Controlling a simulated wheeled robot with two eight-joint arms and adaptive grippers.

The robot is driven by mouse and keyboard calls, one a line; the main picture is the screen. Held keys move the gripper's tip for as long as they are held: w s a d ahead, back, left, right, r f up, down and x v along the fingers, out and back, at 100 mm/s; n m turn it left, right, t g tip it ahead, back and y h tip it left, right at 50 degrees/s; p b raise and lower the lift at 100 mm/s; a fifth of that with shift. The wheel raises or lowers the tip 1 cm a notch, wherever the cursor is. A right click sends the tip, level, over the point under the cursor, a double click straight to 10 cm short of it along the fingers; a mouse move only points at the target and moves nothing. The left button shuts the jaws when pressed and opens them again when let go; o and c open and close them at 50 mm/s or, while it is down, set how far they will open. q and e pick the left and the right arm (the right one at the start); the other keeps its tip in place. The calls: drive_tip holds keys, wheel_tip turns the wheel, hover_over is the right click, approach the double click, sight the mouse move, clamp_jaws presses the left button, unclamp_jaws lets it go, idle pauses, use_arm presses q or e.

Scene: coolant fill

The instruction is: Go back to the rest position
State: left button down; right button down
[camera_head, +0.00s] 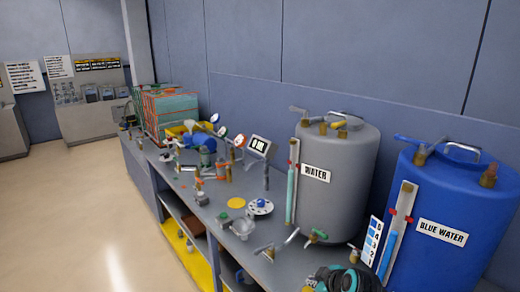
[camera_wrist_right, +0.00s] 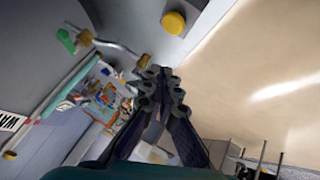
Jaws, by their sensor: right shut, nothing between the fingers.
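My right gripper (camera_head: 342,279) shows as a dark and teal shape at the bottom edge of the head view, in front of the tanks near the bench's front edge. In the right wrist view its two dark fingers (camera_wrist_right: 158,76) are together at the tips, with nothing held between them. My left gripper is in neither view. A grey tank (camera_head: 340,195) labelled WATER stands upright on the bench, and a blue tank (camera_head: 435,260) labelled BLUE WATER stands to its right. Most of my right arm is out of frame.
The long grey workbench (camera_head: 185,185) carries several small valves, gauges and fittings left of the tanks. A metal tap handle (camera_wrist_right: 115,45) lies close beyond the fingertips in the wrist picture. Open floor (camera_head: 80,210) lies left of the bench; control cabinets (camera_head: 90,100) stand at the back.

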drive_tip(key=s+r+m+g+h, duration=0.1)
drive_tip(key=s+m, duration=0.9)
drive_tip(key=s, duration=1)
drive_tip(key=shift+s+d+r+h, duration=0.3)
drive_tip(key=shift+r+h, duration=0.1)
drive_tip(key=shift+h, duration=0.4)
